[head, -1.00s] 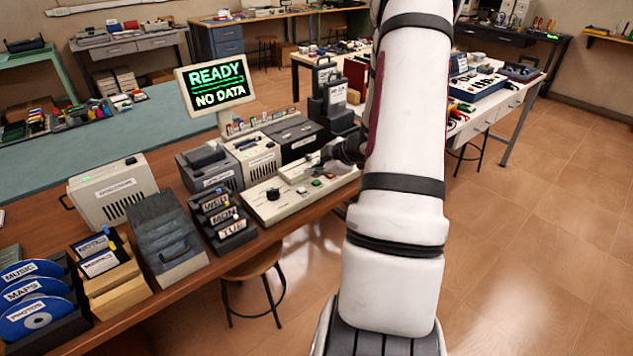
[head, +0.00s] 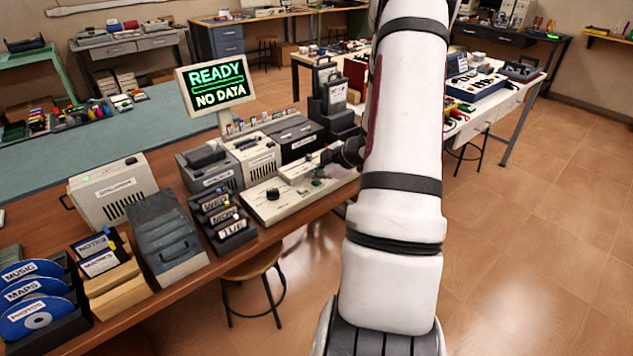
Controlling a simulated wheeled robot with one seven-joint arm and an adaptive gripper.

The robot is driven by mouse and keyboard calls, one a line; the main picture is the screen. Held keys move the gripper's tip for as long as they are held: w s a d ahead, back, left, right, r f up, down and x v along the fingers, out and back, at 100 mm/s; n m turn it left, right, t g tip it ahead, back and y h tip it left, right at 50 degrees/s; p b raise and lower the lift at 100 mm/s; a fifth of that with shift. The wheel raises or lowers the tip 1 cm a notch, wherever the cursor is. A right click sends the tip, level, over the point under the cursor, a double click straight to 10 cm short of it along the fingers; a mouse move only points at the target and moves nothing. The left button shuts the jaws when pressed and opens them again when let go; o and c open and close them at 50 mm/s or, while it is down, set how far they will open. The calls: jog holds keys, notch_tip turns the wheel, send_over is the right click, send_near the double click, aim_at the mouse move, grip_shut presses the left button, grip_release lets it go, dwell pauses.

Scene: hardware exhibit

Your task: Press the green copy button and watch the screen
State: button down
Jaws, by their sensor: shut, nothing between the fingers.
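The cream control panel (head: 272,207) lies at the front edge of the wooden bench, with a black knob (head: 273,194) on its left part. My gripper (head: 320,174) is shut and empty, with its dark tips low over the right part of the panel. A little green shows at the tips, where the green button is; the button is mostly hidden, and I cannot tell whether the tips touch it. The screen (head: 215,84) stands behind the panel and reads "READY" and "NO DATA" in green and white on black.
Grey and cream drive boxes (head: 254,157) stand just behind the panel. A labelled rack (head: 229,226) stands to its left, with disc holders farther left. A stool (head: 250,268) is under the bench.

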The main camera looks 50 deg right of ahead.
aim_at(315, 183)
jog(key=shift+f, duration=0.25)
jog(key=shift+r, duration=0.2)
dwell(0.5)
jog(key=shift+r+p, duration=0.6)
jog(key=shift+p, duration=0.35)
notch_tip(315, 183, up, 5)
jog(key=p, duration=0.5)
jog(key=shift+s, duration=0.1)
dwell(0.6)
